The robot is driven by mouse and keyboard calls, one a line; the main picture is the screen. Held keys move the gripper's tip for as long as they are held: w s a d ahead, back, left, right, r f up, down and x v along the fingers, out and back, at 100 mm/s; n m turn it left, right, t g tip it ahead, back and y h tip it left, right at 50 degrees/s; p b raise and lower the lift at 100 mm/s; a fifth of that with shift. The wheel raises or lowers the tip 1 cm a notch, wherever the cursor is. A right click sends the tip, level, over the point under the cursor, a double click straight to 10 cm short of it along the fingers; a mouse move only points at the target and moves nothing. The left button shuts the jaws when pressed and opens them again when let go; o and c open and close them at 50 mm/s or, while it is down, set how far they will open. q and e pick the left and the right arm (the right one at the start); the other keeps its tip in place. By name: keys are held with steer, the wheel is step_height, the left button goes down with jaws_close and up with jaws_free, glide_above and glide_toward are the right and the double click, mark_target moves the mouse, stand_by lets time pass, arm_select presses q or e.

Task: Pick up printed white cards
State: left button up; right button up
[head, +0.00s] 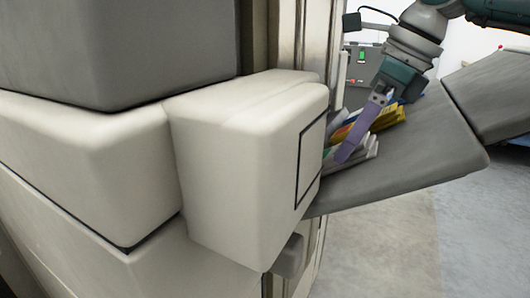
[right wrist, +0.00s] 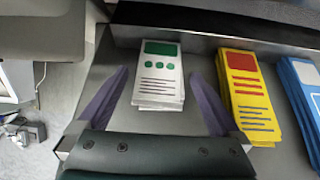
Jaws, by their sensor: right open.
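The printed white cards (right wrist: 158,82) lie in a neat stack on a grey tray (right wrist: 120,60). They carry a green block, green dots and dark lines of print. My right gripper (right wrist: 157,92) is open, with its purple fingers on either side of the white stack and a gap on both sides. In the head view the right gripper (head: 349,152) reaches down to the tray from above, and white card edges (head: 370,148) show beside its finger. My left gripper is in neither view.
Yellow cards (right wrist: 247,90) with red print stand right of the white stack, and blue cards (right wrist: 304,98) lie farther right. A raised dark wall (right wrist: 220,38) runs behind the stacks. A large cream machine housing (head: 245,150) fills the head view's left and middle.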

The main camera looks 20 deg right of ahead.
steer(key=shift+w+a+f, duration=0.1)
steer(key=shift+f, duration=0.2)
steer(key=shift+r, duration=0.1)
steer(key=c, duration=1.4)
